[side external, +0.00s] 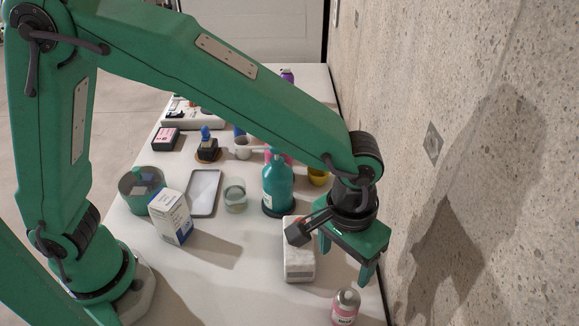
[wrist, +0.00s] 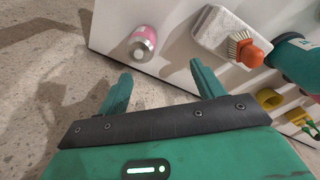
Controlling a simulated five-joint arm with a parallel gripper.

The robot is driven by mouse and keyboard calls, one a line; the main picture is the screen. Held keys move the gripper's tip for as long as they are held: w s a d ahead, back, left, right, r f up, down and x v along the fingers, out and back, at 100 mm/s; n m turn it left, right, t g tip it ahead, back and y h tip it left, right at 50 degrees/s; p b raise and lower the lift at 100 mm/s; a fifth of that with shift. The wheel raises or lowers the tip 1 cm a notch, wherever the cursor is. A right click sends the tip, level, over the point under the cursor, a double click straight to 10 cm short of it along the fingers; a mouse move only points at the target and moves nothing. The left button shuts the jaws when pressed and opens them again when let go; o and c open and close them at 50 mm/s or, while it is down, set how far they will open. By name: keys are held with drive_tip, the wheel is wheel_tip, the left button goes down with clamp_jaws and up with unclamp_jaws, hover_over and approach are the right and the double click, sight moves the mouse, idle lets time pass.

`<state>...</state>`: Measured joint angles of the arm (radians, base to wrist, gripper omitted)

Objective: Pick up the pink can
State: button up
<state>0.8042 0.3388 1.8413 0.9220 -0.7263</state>
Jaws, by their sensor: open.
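The pink can (side external: 345,309) stands upright near the front right edge of the white table in the side external view, its lower part near the picture's bottom edge. It has a grey top and a pink body with a label. In the wrist view the can (wrist: 143,44) shows beyond the fingertips, near the table's edge. My gripper (side external: 346,264) is above the table, higher than the can and a little behind it in the side external view. In the wrist view my gripper (wrist: 160,80) has its two green fingers spread apart with nothing between them.
A white-grey block (side external: 299,262) lies beside the can, with an orange-handled brush (wrist: 245,48) on it. A teal bottle (side external: 278,187), a white box (side external: 173,217), a glass (side external: 235,194) and a tray (side external: 204,192) stand farther off. A concrete wall (side external: 480,130) rises close on the right.

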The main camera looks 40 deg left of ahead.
sight(350, 294)
drive_tip(key=d+f, duration=0.1)
drive_tip(key=s+d, duration=0.1)
drive_tip(key=d+f, duration=0.1)
drive_tip(key=shift+s+d+f, duration=0.1)
drive_tip(key=shift+s+f, duration=0.15)
drive_tip(key=shift+f, duration=0.05)
drive_tip(key=shift+f, duration=0.15)
drive_tip(key=shift+f, duration=1.15)
drive_tip(key=shift+f, duration=0.15)
drive_tip(key=shift+f, duration=2.45)
drive_tip(key=shift+c, duration=0.5)
drive_tip(key=c, duration=1)
